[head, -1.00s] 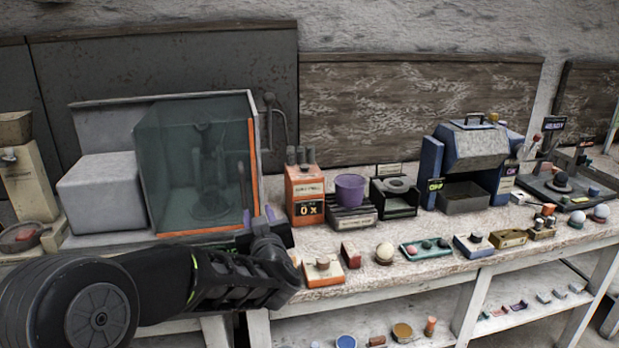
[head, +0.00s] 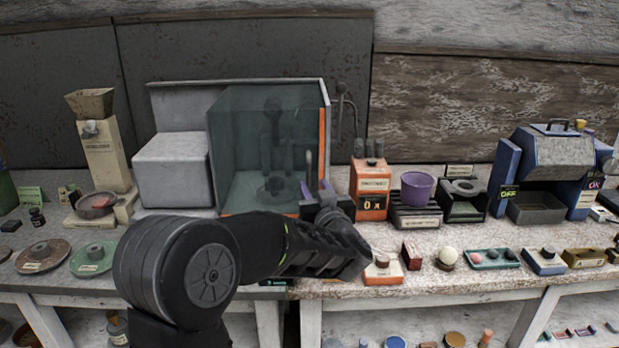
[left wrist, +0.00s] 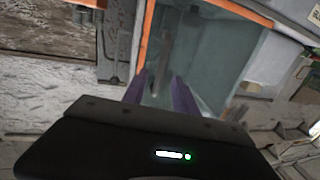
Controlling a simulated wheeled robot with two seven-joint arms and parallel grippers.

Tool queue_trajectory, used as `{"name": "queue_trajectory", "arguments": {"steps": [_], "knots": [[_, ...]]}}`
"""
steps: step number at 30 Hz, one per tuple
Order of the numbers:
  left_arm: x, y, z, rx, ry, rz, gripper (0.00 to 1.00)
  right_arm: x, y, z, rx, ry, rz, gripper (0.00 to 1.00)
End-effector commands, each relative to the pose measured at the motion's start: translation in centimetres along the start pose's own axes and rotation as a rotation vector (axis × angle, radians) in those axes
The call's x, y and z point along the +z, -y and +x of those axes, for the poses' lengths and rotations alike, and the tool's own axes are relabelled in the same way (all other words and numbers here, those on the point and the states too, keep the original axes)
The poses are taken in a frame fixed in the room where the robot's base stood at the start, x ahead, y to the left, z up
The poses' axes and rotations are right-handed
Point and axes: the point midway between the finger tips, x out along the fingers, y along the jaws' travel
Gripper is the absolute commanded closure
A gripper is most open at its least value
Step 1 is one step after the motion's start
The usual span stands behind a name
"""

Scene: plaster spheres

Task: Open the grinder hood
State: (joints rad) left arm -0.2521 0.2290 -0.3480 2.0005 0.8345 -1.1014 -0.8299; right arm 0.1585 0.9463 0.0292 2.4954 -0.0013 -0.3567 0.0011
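The grinder is a grey machine (head: 172,170) with a see-through teal hood (head: 240,140) edged in orange. The hood is down over the work space and also shows in the left wrist view (left wrist: 215,60). A thin upright bar, seemingly the hood's handle (head: 308,163), stands at its lower front right. My left gripper (head: 318,188) is at the hood's lower front right corner. In the left wrist view its two purple fingers (left wrist: 160,92) are apart, with the bar (left wrist: 164,62) ahead between them. Whether they touch it I cannot tell. My right gripper is not in view.
An orange box (head: 371,190) with a dial and a purple cup (head: 417,188) stand right of the grinder. A blue machine (head: 550,160) is at far right. A cream hopper device (head: 103,150) is left. Small items line the bench's front edge.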

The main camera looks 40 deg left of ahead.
Motion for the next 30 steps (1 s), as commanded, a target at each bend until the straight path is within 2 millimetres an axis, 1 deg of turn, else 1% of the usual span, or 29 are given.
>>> {"name": "queue_trajectory", "arguments": {"steps": [1, 6, 10, 14, 21, 30], "knots": [[-0.1, 0.1, 0.8, -0.003, -0.001, 0.002, 0.66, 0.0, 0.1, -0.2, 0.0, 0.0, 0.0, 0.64], [-0.1, 0.1, 3.5, -0.003, 0.0, 0.002, 0.66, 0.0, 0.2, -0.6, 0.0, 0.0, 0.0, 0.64], [-0.1, 0.1, 5.1, -0.001, 0.0, 0.002, 0.66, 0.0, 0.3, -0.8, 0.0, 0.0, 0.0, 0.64], [0.0, 0.1, 5.7, 0.0, -0.001, 0.001, 0.66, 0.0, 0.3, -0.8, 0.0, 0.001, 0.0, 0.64], [0.0, 0.1, 5.7, 0.0, -0.001, 0.001, 0.66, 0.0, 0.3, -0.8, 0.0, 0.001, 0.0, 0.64], [0.0, 0.1, 5.7, 0.0, 0.0, 0.0, 0.9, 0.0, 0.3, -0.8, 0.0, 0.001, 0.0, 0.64]]}}
